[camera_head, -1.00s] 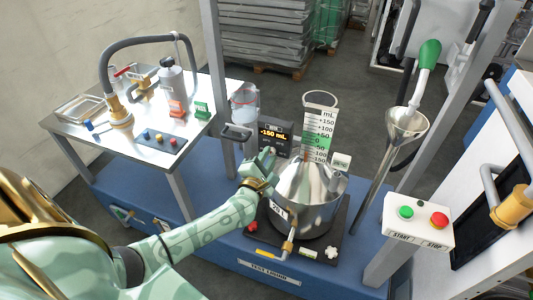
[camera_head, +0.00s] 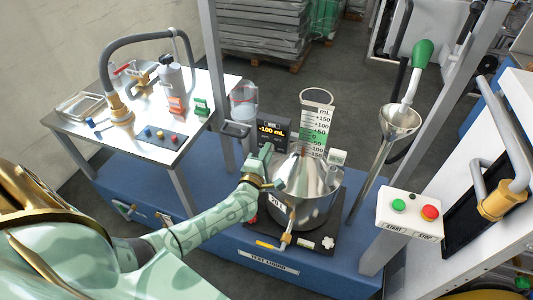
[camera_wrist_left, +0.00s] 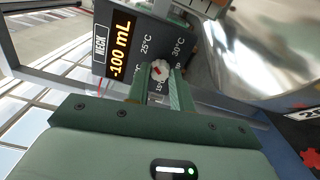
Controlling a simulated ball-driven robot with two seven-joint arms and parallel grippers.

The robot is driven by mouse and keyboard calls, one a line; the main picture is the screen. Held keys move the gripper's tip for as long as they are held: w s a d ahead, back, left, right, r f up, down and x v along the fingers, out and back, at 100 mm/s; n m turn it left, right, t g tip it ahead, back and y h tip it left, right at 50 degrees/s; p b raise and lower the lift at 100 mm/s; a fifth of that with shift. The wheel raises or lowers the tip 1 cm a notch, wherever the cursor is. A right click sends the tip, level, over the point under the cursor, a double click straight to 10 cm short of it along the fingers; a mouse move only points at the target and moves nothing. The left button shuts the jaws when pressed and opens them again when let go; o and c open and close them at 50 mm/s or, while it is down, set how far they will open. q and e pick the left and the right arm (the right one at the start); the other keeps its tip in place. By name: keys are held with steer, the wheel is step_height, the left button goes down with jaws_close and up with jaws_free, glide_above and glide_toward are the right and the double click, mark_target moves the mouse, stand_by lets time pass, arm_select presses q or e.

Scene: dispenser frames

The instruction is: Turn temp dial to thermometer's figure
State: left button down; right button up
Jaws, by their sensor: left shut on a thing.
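The temp dial (camera_wrist_left: 160,70) is a small white lobed knob with a red mark, on a dark panel with °C figures around it; 25°C and 30°C are legible. My left gripper (camera_wrist_left: 160,86) is shut on the dial, one finger on each side. In the head view my left gripper (camera_head: 266,156) is in front of the dark display box (camera_head: 272,131), and the dial is hidden there. The orange display (camera_wrist_left: 120,42) reads -100 mL. A small white box (camera_head: 337,157) stands beside the scaled neck; I cannot tell whether it is the thermometer, and its figure is unreadable. My right gripper is out of view.
A shiny steel measuring can (camera_head: 308,185) with a mL-scaled neck (camera_head: 315,125) stands close right of my gripper. A steel funnel (camera_head: 400,122) and a START/STOP box (camera_head: 412,215) are further right. A metal side table (camera_head: 75,128) is at the left.

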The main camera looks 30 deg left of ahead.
arm_select(q)
steer(key=shift+d+f, duration=0.1)
steer(key=c, duration=1.2)
jaws_free()
steer(key=p+v, duration=0.2)
steer(key=v, duration=1.4)
steer(key=shift+s, duration=0.25)
